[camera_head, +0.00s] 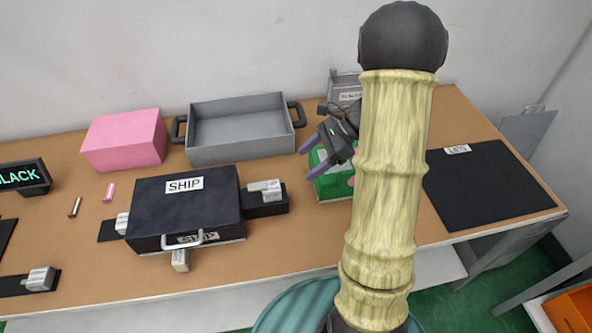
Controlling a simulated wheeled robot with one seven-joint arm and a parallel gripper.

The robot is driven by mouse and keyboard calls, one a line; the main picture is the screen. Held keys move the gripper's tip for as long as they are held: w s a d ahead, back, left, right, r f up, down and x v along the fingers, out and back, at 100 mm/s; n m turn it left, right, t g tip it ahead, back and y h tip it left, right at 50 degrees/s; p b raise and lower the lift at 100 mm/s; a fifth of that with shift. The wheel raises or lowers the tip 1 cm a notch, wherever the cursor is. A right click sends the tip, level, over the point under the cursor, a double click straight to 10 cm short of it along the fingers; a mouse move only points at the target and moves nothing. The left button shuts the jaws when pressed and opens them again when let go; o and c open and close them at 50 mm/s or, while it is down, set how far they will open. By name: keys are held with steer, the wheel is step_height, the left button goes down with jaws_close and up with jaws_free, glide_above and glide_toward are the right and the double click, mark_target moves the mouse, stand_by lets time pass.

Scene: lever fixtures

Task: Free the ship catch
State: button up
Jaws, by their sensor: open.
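A black case labelled SHIP (184,207) lies on the table left of centre, with a silver handle (183,239) and a second label on its front side. A light block-like fixture (264,188) sits on a dark base against its right side. Another pale fixture (122,223) sits at its left side, and a small pale block (180,261) is below its front edge. I cannot tell which of these is the catch. My gripper (308,159) is open and empty, right of the case, above a green box. My arm hides part of that box.
A grey tray with dark handles (240,151) and a pink box (124,138) stand behind the case. The green box (332,186) is under my gripper. A black mat (490,192) lies at right. A small pink cylinder (109,192) and a brown one (75,207) lie at left.

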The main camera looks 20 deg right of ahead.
steer(key=v, duration=0.5)
stand_by(0.3)
steer(key=s+a+r+n+h+p, duration=0.2)
steer(key=s+a+n+h+p, duration=0.1)
steer(key=n, duration=0.7)
steer(key=s+a+r+n+t+h+p, duration=0.1)
steer(key=s+a+r+n+h+p, duration=0.1)
steer(key=s+a+n+h+p, duration=0.2)
steer(key=s+a+n+h, duration=0.1)
steer(key=s+a+n, duration=0.2)
steer(key=a+n, duration=0.1)
steer(key=shift+s+r+n+h, duration=0.3)
steer(key=shift+s+n+h, duration=0.1)
steer(key=shift+n, duration=0.5)
steer(key=shift+a, duration=0.15)
